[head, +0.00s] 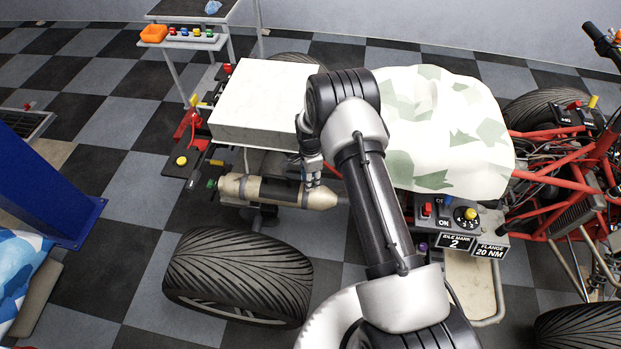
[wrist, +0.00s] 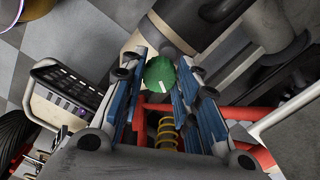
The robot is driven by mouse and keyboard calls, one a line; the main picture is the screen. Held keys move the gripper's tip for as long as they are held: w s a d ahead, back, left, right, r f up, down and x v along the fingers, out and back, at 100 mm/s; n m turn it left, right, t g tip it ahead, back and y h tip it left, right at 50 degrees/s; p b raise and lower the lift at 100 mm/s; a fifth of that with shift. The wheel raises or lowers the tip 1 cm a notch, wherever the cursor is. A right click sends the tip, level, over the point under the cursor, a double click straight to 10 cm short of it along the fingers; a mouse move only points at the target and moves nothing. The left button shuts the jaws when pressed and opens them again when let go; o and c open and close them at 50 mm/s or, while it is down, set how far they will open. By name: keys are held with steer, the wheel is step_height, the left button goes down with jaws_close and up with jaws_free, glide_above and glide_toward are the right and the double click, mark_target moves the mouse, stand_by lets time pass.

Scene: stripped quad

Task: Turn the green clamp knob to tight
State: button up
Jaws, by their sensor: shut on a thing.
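The green clamp knob (wrist: 160,72) shows in the wrist view as a round, ridged green knob with a small white mark near its lower edge. It sits between the two blue-padded fingers of my gripper (wrist: 164,80), which is shut on it. In the head view my gripper (head: 311,174) reaches down to the right part of the tan exhaust canister (head: 258,190), near a dark band around it. The knob is hidden there behind my gripper and arm.
A white box (head: 262,105) and a camouflage-patterned cover (head: 440,130) lie on the quad. A large tyre (head: 238,275) stands in front of the canister. A control panel (head: 445,214) with coloured knobs and labels is right of my arm. Red frame tubes (head: 560,180) fill the right.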

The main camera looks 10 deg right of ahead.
stand_by(0.4)
steer(key=o, duration=1.1)
steer(key=shift+c, duration=0.2)
step_height(320, 180, up, 12)
